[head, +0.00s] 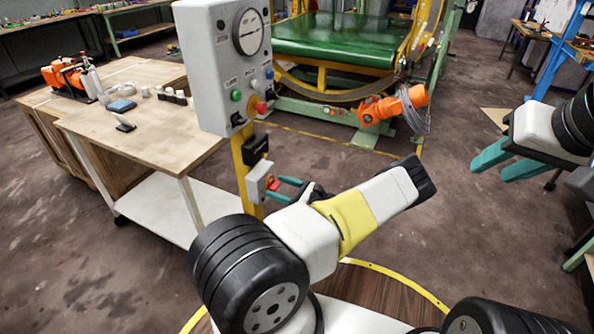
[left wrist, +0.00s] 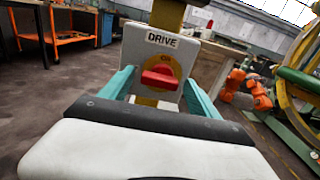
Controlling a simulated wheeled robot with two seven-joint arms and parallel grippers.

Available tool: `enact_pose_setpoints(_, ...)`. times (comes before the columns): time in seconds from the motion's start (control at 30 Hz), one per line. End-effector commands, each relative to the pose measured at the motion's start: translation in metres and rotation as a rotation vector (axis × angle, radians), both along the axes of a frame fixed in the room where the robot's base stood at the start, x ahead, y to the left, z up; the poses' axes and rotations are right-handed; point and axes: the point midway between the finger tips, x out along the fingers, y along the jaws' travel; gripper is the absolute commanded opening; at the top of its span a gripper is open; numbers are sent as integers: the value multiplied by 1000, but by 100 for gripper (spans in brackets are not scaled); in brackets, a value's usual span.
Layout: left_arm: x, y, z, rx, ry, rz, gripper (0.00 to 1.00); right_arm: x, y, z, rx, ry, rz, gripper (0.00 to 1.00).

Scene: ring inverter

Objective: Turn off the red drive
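The drive switch is a small grey box on the yellow post, seen in the head view (head: 257,180) and, labelled DRIVE, in the left wrist view (left wrist: 138,52). Its red knob (left wrist: 160,78) sits on a yellow plate, lying roughly crosswise in the left wrist view; the knob also shows in the head view (head: 274,185). My left gripper (head: 279,189) is open in front of the box, one teal finger to each side of the knob. I see no clear contact with the knob. My right gripper (head: 496,168) is open and empty, well to the right.
A grey control panel (head: 212,70) with a gauge and buttons stands above the switch on the yellow post (head: 240,165). A wooden workbench (head: 150,130) is at left. Behind stands the ring machine with a green belt (head: 335,40) and an orange motor (head: 395,105). Open floor lies right.

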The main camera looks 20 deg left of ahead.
Motion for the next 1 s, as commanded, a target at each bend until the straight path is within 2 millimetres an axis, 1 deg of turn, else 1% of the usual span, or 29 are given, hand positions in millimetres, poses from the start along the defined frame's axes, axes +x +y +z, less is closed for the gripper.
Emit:
enact_pose_setpoints(0.17,0,0,0,0,1,0,71,0,0,0,0,0,0,36)
enact_pose_setpoints(0.27,0,-6,0,-1,0,-1,71,0,0,0,0,0,0,36)
enact_pose_setpoints(0.37,-1,-21,0,-2,0,-2,71,0,0,0,0,0,0,36)
enact_pose_setpoints(0.5,-3,-46,0,-2,-1,-3,71,0,0,0,0,0,0,36)
enact_pose_setpoints(0.6,-4,-61,0,-1,-1,-2,71,0,0,0,0,0,0,36)
enact_pose_setpoints(0.7,-5,-72,0,-1,0,-1,71,0,0,0,0,0,0,36)
enact_pose_setpoints(0.8,-6,-77,0,-1,0,0,71,0,0,0,0,0,0,36)
enact_pose_setpoints(1.0,-6,-78,0,0,1,0,71,0,0,0,0,0,0,36)
